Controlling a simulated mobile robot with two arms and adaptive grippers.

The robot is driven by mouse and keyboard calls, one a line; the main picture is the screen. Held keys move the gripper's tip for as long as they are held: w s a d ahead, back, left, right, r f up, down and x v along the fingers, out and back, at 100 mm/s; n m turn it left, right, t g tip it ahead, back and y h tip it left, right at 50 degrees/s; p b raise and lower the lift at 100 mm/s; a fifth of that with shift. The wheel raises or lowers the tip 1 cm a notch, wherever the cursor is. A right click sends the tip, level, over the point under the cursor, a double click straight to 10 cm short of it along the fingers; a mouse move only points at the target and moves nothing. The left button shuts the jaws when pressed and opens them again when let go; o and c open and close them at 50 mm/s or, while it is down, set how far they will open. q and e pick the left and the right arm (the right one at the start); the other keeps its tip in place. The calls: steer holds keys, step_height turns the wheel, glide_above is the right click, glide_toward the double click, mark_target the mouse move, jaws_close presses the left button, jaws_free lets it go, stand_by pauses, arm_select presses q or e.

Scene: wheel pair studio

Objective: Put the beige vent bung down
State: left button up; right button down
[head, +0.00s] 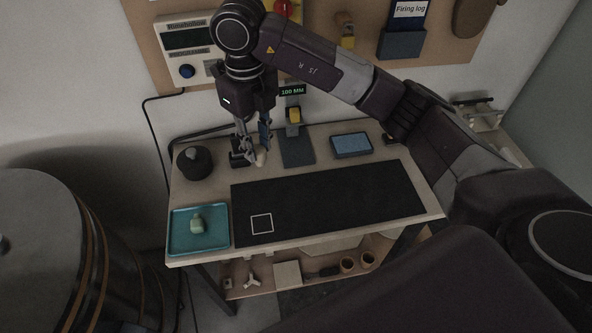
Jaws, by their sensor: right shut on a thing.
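My right gripper (253,158) points down over the back left part of the table and is shut on the beige vent bung (261,158). The bung is small and partly hidden by the fingers. I cannot tell whether it touches the table or hangs just above it. A black mat (350,200) covers the front middle and right of the table, with a white square outline (262,232) near its left end. The square is empty. My left gripper is not in view.
A teal tray (180,243) at the front left holds a pale greenish piece (197,223). A dark round pot (194,162) stands behind it. A gauge with a "100 MM" display (292,91) and a blue-topped box (351,145) stand at the back. The mat is clear.

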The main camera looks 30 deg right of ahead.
step_height(320, 180, down, 20)
steer(key=p, duration=0.3)
steer(key=shift+r, duration=0.1)
steer(key=shift+f, duration=0.2)
steer(key=c, duration=1.7)
jaws_free()
steer(key=shift+o, duration=0.2)
steer(key=shift+r, duration=0.1)
